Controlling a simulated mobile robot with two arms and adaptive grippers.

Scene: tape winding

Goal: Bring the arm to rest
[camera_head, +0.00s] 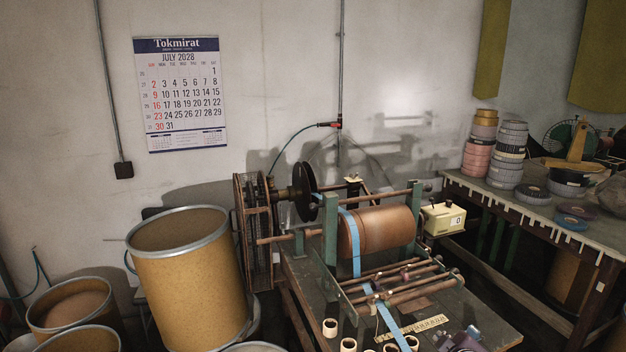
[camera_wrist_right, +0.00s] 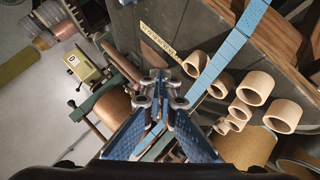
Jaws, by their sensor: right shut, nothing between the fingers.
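My right gripper (camera_wrist_right: 158,82) is shut and empty in the wrist view, its fingers together above the winding machine's bench. In the head view the same gripper (camera_head: 458,342) shows only in part at the bottom edge, over the bench's front right. The machine has a copper-brown drum (camera_head: 377,231) with a blue tape (camera_head: 352,240) running over it and down to the front. The blue tape also shows in the wrist view (camera_wrist_right: 222,60). My left gripper is in neither view.
Several cardboard cores (camera_wrist_right: 256,88) stand near the tape. A yellowed ruler (camera_head: 425,325) lies on the bench. Large fibre drums (camera_head: 190,275) stand at the left. A side table (camera_head: 480,190) with stacked tape rolls (camera_head: 508,150) stands at the right. A counter box (camera_head: 443,218) sits beside the drum.

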